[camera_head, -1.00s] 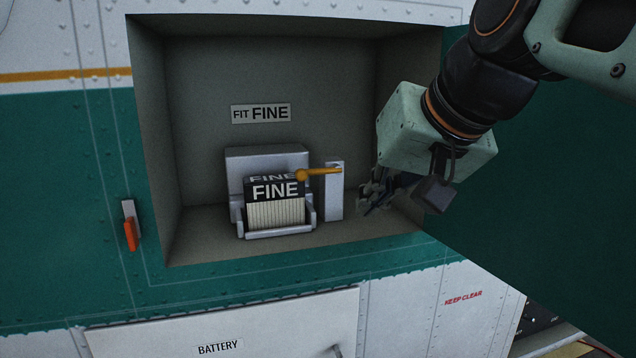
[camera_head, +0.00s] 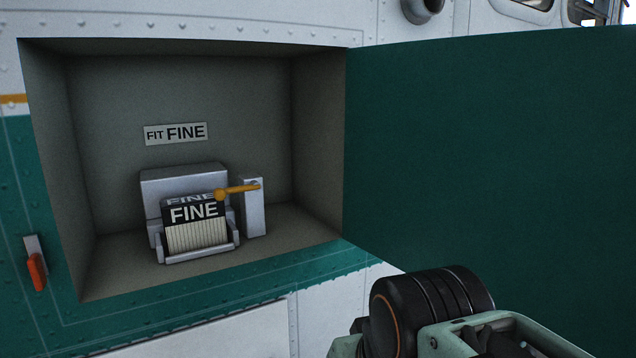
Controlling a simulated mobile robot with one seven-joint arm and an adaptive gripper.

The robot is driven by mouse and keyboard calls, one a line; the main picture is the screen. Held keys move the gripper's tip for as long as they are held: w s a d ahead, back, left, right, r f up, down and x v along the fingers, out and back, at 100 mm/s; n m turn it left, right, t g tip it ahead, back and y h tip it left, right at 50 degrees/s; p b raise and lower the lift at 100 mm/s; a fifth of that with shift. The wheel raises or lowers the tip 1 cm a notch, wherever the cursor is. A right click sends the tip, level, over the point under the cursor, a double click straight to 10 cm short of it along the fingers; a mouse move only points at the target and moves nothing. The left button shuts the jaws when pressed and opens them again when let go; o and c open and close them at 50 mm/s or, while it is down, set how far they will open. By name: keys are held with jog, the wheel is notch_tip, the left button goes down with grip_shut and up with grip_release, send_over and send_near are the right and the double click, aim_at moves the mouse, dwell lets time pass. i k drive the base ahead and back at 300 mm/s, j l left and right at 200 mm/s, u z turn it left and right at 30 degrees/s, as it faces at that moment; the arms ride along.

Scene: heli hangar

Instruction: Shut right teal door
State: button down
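The teal door (camera_head: 490,150) stands wide open, hinged at the right edge of the compartment and reaching out to the right side of the view. The open compartment (camera_head: 180,95) holds a block labelled FINE (camera_head: 195,225) in a grey cradle, with a yellow lever (camera_head: 238,190) lying across toward it from a grey post. An orange-red latch handle (camera_head: 37,270) is on the wall left of the opening. Part of my arm shows at the bottom right, in front of the door's lower part. My gripper is out of view.
A label reading FIT FINE (camera_head: 175,133) is on the compartment's back wall. A pale lower panel (camera_head: 220,335) lies below the opening. A dark round fitting (camera_head: 422,10) is on the white wall above the door. The space before the compartment is clear.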

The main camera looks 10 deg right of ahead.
aim_at(509, 158)
jog(key=k, duration=0.7)
jog(key=k+u, duration=0.25)
jog(key=k+j+u, duration=0.1)
jog(key=k+u, duration=0.15)
jog(key=u, duration=0.35)
jog(key=l+u, duration=0.15)
jog(key=u, duration=0.55)
jog(key=k+l, duration=0.1)
jog(key=l, duration=0.35)
jog(key=k+l, duration=0.1)
jog(key=l, duration=0.4)
jog(key=k+l, duration=0.1)
jog(key=l, duration=0.85)
jog(key=k+l, duration=0.15)
jog(key=l, duration=0.6)
jog(key=i+l, duration=0.15)
jog(key=l, duration=0.15)
jog(key=i, duration=0.15)
